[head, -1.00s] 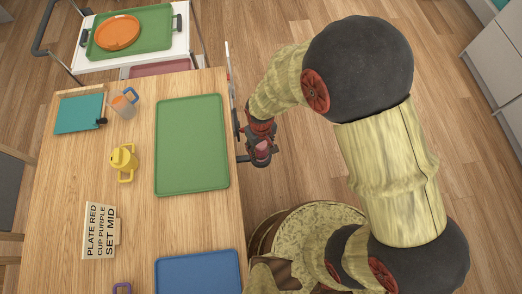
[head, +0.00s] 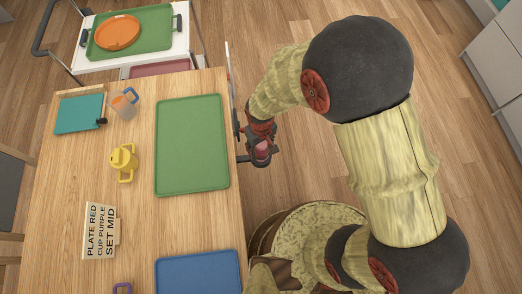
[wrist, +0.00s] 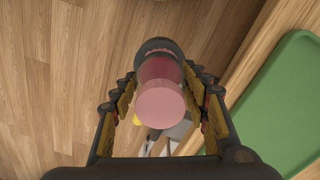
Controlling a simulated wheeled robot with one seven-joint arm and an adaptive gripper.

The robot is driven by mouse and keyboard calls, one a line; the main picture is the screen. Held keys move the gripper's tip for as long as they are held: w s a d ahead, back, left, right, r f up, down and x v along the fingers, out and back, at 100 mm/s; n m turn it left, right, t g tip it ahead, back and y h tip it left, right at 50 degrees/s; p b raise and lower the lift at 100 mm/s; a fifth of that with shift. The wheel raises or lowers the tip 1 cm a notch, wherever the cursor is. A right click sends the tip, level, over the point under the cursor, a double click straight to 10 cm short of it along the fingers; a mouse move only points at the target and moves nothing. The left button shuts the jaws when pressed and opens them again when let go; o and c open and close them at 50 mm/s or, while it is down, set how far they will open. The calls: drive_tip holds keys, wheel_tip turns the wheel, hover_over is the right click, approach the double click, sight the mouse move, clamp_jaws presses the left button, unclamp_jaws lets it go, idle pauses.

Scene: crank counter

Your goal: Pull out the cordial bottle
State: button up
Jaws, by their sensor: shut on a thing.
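The cordial bottle (wrist: 158,70) shows in the wrist view as a see-through, dark red cylinder with a pale pink round end facing the camera and a dark ring at its far end. My gripper (wrist: 160,88) is shut on it, with one finger on each side. In the head view my gripper (head: 260,152) is just off the right edge of the table, and a small pink part of the bottle (head: 262,147) shows between the fingers. The rest of the bottle is hidden by the gripper.
The wooden table (head: 140,220) carries a green tray (head: 192,145), a blue tray (head: 198,272), a yellow cup (head: 123,160), a clear cup (head: 123,105) and a lettered sign (head: 101,231). A white trolley (head: 135,60) stands behind. Open floor lies right of the table.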

drive_tip(key=shift+r+p, duration=0.6)
drive_tip(key=shift+r, duration=0.15)
idle(0.3)
drive_tip(key=shift+r+p, duration=2.4)
drive_tip(key=shift+r, duration=0.7)
